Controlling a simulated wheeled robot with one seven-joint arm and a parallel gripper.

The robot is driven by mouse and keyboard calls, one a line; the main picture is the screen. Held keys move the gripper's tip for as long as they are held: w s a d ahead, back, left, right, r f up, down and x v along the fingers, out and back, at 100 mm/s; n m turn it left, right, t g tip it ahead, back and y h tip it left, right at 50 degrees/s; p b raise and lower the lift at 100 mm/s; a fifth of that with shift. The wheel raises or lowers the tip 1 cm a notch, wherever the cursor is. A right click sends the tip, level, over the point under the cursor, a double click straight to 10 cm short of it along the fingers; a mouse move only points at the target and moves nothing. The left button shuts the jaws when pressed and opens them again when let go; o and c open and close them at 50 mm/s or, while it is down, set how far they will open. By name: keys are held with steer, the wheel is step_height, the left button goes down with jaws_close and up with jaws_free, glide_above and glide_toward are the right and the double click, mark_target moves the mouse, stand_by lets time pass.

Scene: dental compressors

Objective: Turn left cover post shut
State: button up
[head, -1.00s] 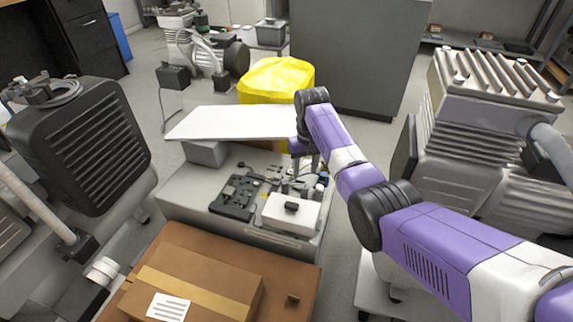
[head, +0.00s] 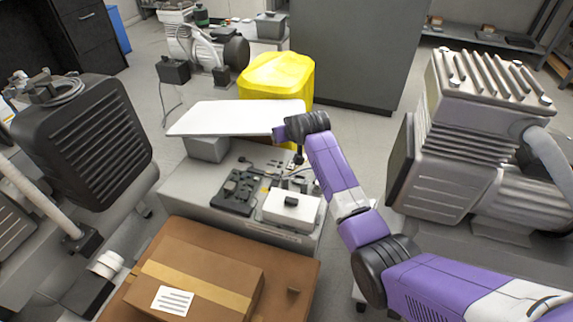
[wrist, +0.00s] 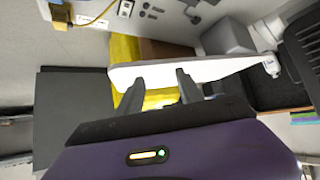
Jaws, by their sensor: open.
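The white flat cover panel (head: 235,117) is raised over the back of the grey equipment box (head: 185,185), whose open top shows small dark parts. A grey block (head: 208,149) stands under the panel's left part. I cannot make out a separate post. My gripper (head: 280,133) is at the panel's right front edge in the head view; its fingers are hidden there. In the wrist view, my gripper (wrist: 160,88) is open, its two dark fingers apart, with the panel (wrist: 225,67) seen just beyond and between them. Whether they touch it is unclear.
A yellow-covered bin (head: 275,78) stands behind the panel. A cardboard box (head: 205,272) lies in front, a black finned unit (head: 80,140) left, and a grey finned compressor (head: 455,150) right. A grey cabinet (head: 345,50) is at the back.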

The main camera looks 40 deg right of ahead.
steer(key=s+a+r+t+p, duration=0.3)
steer(key=s+a+r+p, duration=0.2)
steer(key=s+a, duration=0.3)
steer(key=s+a+r+t+p, duration=0.3)
steer(key=s+a+r+p, duration=0.2)
steer(key=s, duration=0.8)
steer(key=a+r, duration=0.1)
steer(key=a, duration=0.1)
steer(key=shift+s+a+r+n+t, duration=0.15)
steer(key=shift+a+r+n+t, duration=0.05)
steer(key=shift+a+n+t, duration=0.2)
